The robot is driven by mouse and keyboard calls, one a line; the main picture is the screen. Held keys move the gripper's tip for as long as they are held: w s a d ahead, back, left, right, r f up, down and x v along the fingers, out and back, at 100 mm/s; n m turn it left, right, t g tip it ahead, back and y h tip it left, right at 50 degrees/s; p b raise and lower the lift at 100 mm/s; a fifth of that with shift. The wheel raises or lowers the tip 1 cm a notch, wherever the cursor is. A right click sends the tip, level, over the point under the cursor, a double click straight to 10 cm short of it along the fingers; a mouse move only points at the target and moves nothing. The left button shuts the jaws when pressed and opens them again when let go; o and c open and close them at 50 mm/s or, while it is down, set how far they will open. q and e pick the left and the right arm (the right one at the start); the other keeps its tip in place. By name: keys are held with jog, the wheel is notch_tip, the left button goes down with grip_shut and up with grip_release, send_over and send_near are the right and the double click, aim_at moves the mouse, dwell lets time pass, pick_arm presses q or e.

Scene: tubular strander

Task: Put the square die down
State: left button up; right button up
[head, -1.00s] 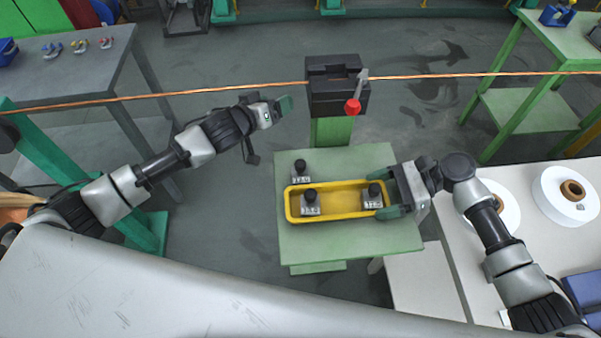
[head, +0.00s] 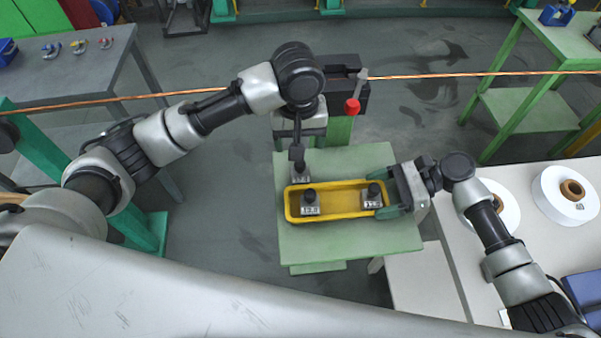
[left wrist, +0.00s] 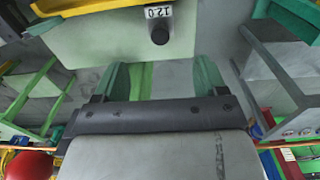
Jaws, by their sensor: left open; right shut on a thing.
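A grey square die with a black knob (head: 301,175) stands on the green stand (head: 345,240), just behind the yellow tray (head: 335,213). In the left wrist view this die (left wrist: 158,12) reads 12.0 and lies beyond the fingertips. Two similar dies stand in the tray, one at its left (head: 310,206) and one at its right (head: 372,198). My left gripper (left wrist: 160,74) is open and empty, its green fingers apart. In the head view its wrist hangs behind the die and hides its fingers. My right gripper (head: 388,195) is shut on the tray's right end.
A black block (head: 348,97) with a red-knobbed lever (head: 352,106) stands behind the stand. A copper wire (head: 450,76) runs across at its height. White spools (head: 566,195) lie on the white table at right. The stand's front is clear.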

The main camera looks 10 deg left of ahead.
aim_at(300, 173)
pick_arm(q)
jog(key=shift+s+d+r, duration=0.15)
jog(key=shift+s+d, duration=0.05)
jog(key=shift+s, duration=0.1)
jog(key=shift+s+f, duration=0.1)
jog(key=shift+f, duration=0.25)
notch_tip(300, 173, down, 11)
jog(key=shift+r, duration=0.1)
grip_shut()
